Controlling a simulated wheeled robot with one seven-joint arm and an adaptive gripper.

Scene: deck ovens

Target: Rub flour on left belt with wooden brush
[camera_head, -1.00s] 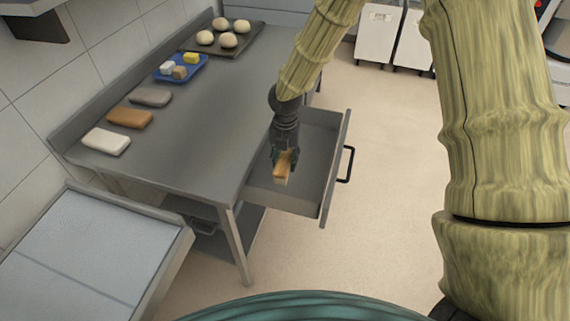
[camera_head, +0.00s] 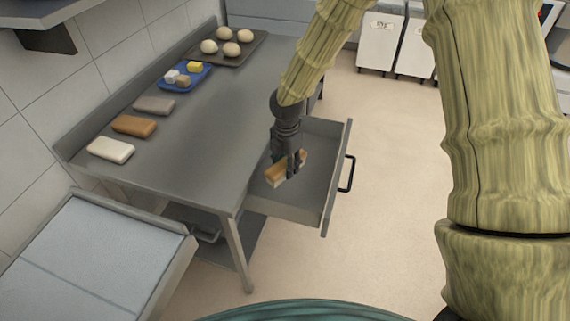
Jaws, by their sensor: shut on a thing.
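The wooden brush (camera_head: 275,177) has a brown wooden back and a pale underside. My gripper (camera_head: 288,165) is shut on it near its middle, with the brush sticking out on both sides of the fingers. They are over the open drawer (camera_head: 318,206) of the steel table; the exact height above the drawer floor is hard to tell. A pale, flat belt surface (camera_head: 110,240) in a grey frame lies at lower left, crossed by a seam. No flour can be made out on it.
The steel table (camera_head: 215,125) holds several loaf-like blocks (camera_head: 136,126), a blue tray (camera_head: 183,84) with small cubes, and a dark tray (camera_head: 250,52) with dough balls. The drawer handle (camera_head: 347,173) juts right. Open floor (camera_head: 390,140) lies right of the drawer; white bins (camera_head: 379,40) stand behind.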

